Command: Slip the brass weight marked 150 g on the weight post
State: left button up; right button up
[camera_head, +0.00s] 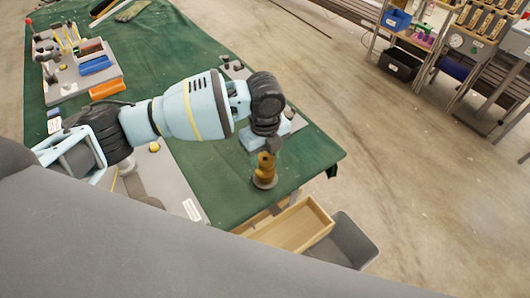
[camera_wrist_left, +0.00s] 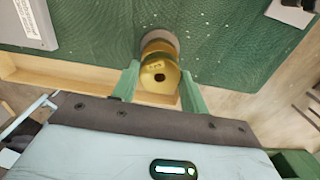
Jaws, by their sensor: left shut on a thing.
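My left gripper (camera_head: 267,148) points down near the right corner of the green table. It is shut on a brass weight (camera_wrist_left: 160,68), a round disc with a dark centre hole. Its stamped marking is too small to read surely. In the left wrist view, the fingers (camera_wrist_left: 159,84) lie on either side of it. More brass (camera_head: 264,171) and a round greyish base (camera_wrist_left: 160,36) show below the held weight. The weight post itself is hidden, so I cannot tell whether the held weight is around it. My right gripper is not in view.
The green-covered table (camera_head: 314,160) has a tool tray (camera_head: 68,78) at the far left. Shelving (camera_head: 398,45) stands at the far right across open floor.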

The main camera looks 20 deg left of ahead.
pick_arm(q)
jog(key=shift+f, duration=0.45)
dwell(0.6)
jog(key=o, duration=1.5)
jog(key=shift+o, duration=0.2)
jog(key=shift+r, duration=0.1)
